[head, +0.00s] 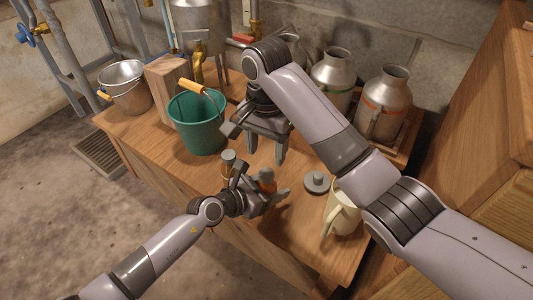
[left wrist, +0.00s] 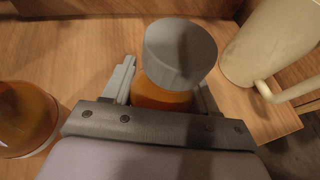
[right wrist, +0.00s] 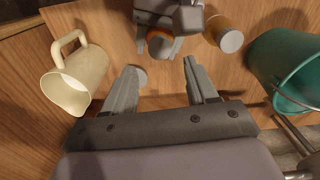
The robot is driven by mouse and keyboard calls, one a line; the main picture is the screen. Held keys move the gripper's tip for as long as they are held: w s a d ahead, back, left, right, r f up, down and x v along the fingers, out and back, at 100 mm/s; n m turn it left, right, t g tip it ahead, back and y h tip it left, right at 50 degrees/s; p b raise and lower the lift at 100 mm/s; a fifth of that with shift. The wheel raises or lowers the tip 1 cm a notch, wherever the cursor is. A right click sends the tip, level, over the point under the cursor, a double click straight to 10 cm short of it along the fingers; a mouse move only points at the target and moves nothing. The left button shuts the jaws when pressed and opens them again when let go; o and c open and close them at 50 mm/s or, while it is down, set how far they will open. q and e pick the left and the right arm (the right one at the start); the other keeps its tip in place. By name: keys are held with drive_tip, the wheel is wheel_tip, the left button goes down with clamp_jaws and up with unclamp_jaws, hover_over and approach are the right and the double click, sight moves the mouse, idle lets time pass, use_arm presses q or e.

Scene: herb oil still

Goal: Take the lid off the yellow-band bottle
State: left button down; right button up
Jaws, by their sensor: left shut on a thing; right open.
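My left gripper (head: 268,198) is shut on an amber bottle (left wrist: 160,99) with a wide grey lid (left wrist: 180,52). The bottle looks upright, and the lid is on it. A second amber bottle (head: 229,170) with a grey lid stands beside it; it also shows in the right wrist view (right wrist: 217,27) and, at the left edge, in the left wrist view (left wrist: 22,118). I cannot make out a yellow band on either bottle. My right gripper (head: 267,152) is open and empty above the table; in its wrist view the held bottle's lid (right wrist: 160,48) lies beyond its fingertips.
A grey knobbed disc (head: 317,183) lies on the table (head: 290,225) near a cream jug (head: 343,212). A green bucket (head: 197,125) stands left of my right gripper. Metal cans with green (head: 334,75) and orange (head: 384,105) bands stand at the back.

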sight(267, 173)
drive_tip(key=shift+r+m, duration=0.35)
drive_tip(key=shift+m, duration=0.15)
drive_tip(key=shift+f, duration=3.85)
clamp_jaws()
drive_tip(key=shift+n, duration=1.7)
drive_tip(key=shift+o, duration=0.3)
unclamp_jaws()
